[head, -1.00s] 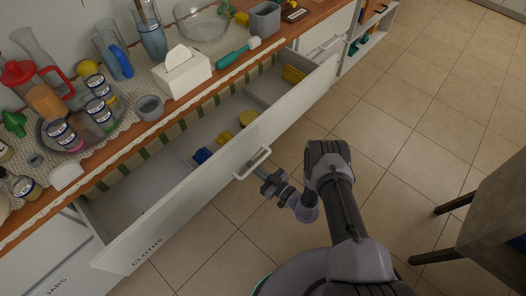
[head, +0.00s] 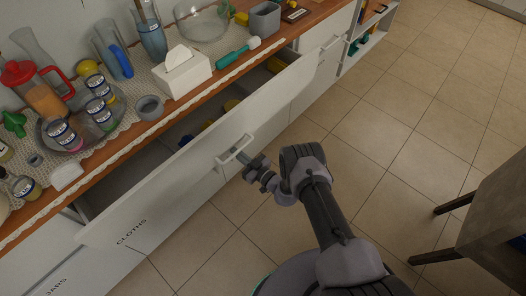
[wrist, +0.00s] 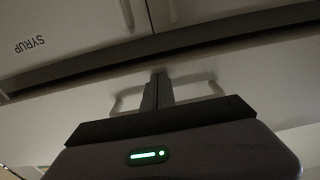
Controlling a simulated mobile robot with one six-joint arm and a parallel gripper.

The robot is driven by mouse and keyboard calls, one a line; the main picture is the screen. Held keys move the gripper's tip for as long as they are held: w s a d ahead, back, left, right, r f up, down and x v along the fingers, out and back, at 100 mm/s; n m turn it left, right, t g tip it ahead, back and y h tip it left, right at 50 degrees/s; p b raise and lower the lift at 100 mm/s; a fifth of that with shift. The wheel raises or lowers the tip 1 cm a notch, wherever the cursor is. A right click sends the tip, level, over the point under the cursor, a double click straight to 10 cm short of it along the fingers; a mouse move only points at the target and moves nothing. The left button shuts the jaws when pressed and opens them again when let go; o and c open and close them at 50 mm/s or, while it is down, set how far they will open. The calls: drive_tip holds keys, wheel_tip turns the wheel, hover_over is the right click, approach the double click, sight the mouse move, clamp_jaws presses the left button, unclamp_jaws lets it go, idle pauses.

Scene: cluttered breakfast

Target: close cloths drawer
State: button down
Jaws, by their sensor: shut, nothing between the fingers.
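The cloths drawer (head: 155,204) is a wide white drawer under the counter, labelled CLOTHS on its front. It stands partly open, with a dark gap between its front and the counter edge. Yellow and blue items show dimly inside. Its white bar handle (head: 235,150) is at the middle of the front. My gripper (head: 244,156) is at the handle, fingers towards the drawer front. In the wrist view the shut fingers (wrist: 158,78) point at the pale front, between the two ends of the handle (wrist: 214,84). Whether the fingertips touch the front is hard to tell.
The wooden counter (head: 222,77) above holds a tissue box (head: 182,72), a grey bowl (head: 149,107), a tray of jars, jugs and a teal brush. Another drawer labelled SYRUP (wrist: 60,35) shows in the wrist view. A dark table (head: 485,195) stands at right. Tiled floor between is clear.

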drive_tip(key=shift+x, duration=4.3)
drive_tip(key=shift+w+a, duration=0.15)
